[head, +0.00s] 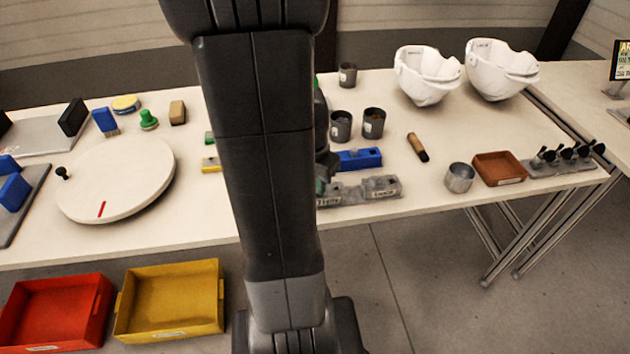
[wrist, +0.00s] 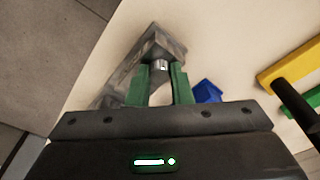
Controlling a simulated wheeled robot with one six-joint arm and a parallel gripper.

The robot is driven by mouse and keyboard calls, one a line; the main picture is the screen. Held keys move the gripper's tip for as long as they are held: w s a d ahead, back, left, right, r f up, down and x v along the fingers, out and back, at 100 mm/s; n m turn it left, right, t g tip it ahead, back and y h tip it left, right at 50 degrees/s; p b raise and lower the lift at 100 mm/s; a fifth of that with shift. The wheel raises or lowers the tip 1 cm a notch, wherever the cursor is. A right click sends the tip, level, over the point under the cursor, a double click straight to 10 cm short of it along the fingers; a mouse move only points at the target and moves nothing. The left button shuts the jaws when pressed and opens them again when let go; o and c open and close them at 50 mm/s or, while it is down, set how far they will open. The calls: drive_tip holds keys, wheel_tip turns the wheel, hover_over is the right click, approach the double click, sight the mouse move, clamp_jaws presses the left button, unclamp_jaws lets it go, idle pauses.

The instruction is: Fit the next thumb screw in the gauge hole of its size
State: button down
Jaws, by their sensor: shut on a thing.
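My gripper (wrist: 160,75) shows in the wrist view with its two green fingers closed around a small silvery piece (wrist: 160,66), which looks like a thumb screw. It is over or against the grey gauge block (wrist: 130,68); I cannot tell whether any of it is in a hole. In the head view the grey gauge (head: 360,190) lies near the table's front edge, with labels that seem to read THIN and THICK. My arm hides most of my gripper and the gauge's left end there. Several dark-headed thumb screws (head: 567,154) stand in a grey rack at the right.
A blue block (head: 358,158) lies just behind the gauge. White helmet shells (head: 427,75) are at the back. A round turntable (head: 118,180) fills the left.

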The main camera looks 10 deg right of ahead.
drive_tip(key=c, duration=1.2)
unclamp_jaws()
wheel_tip(320, 180, up, 14)
drive_tip(key=s+a+p, duration=0.1)
drive_tip(key=shift+s+p, duration=0.15)
drive_tip(key=shift+p, duration=0.25)
drive_tip(key=shift+f, duration=0.2)
drive_tip(key=f, duration=0.4)
drive_tip(key=w+f+b, duration=0.1)
drive_tip(key=f, duration=0.4)
drive_tip(key=d+f, duration=0.1)
drive_tip(key=f, duration=0.3)
drive_tip(key=shift+w+f+b, duration=0.15)
drive_tip(key=shift+f+b, duration=0.1)
drive_tip(key=shift+b, duration=0.1)
